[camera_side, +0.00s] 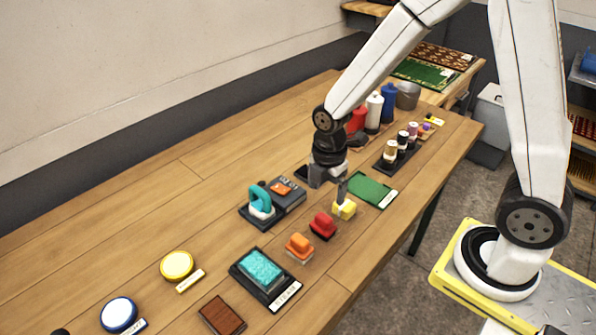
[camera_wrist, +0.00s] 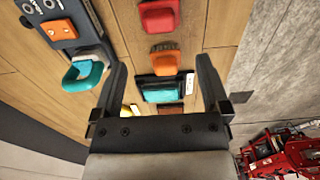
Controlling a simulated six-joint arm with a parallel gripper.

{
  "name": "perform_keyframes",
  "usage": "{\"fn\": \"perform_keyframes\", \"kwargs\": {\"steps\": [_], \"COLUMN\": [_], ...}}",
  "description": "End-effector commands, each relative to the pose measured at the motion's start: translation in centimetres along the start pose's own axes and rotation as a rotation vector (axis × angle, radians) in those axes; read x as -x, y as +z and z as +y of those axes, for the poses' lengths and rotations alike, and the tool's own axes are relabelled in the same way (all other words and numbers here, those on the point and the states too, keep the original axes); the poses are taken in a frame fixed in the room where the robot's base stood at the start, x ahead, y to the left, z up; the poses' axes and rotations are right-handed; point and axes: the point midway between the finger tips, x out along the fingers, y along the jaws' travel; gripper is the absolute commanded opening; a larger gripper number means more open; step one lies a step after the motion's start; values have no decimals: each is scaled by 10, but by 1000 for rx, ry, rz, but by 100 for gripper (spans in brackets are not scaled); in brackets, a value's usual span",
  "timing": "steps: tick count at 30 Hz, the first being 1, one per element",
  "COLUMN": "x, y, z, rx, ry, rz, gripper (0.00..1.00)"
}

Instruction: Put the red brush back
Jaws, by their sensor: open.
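The red brush (camera_side: 322,225) lies on the wooden table in front of my gripper, between an orange brush (camera_side: 299,246) and a yellow block (camera_side: 344,209). In the wrist view the red brush (camera_wrist: 159,17) is at the top edge, beyond the orange brush (camera_wrist: 165,55). My gripper (camera_side: 330,190) is open, points down over the table and appears empty. In the side view one finger overlaps the yellow block; I cannot tell whether they touch. In the wrist view the fingers (camera_wrist: 162,62) are spread apart. No place marked for the red brush is clear to me.
A teal-handled tool (camera_side: 261,200) stands left of my gripper by a dark panel (camera_side: 288,195). A labelled tray with a teal pad (camera_side: 262,267) is in front. A green mat (camera_side: 370,190) and a bottle rack (camera_side: 394,158) are to the right. The table's left back is clear.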

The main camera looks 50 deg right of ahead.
Motion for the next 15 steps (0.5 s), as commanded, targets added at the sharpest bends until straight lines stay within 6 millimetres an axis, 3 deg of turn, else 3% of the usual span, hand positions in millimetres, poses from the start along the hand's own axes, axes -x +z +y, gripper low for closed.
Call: {"fn": "perform_keyframes", "kwargs": {"steps": [6,15], "x": [19,25], "y": [0,0], "z": [0,0], "rx": [0,0], "ry": [2,0], "rz": [0,0], "gripper": [96,96]}}
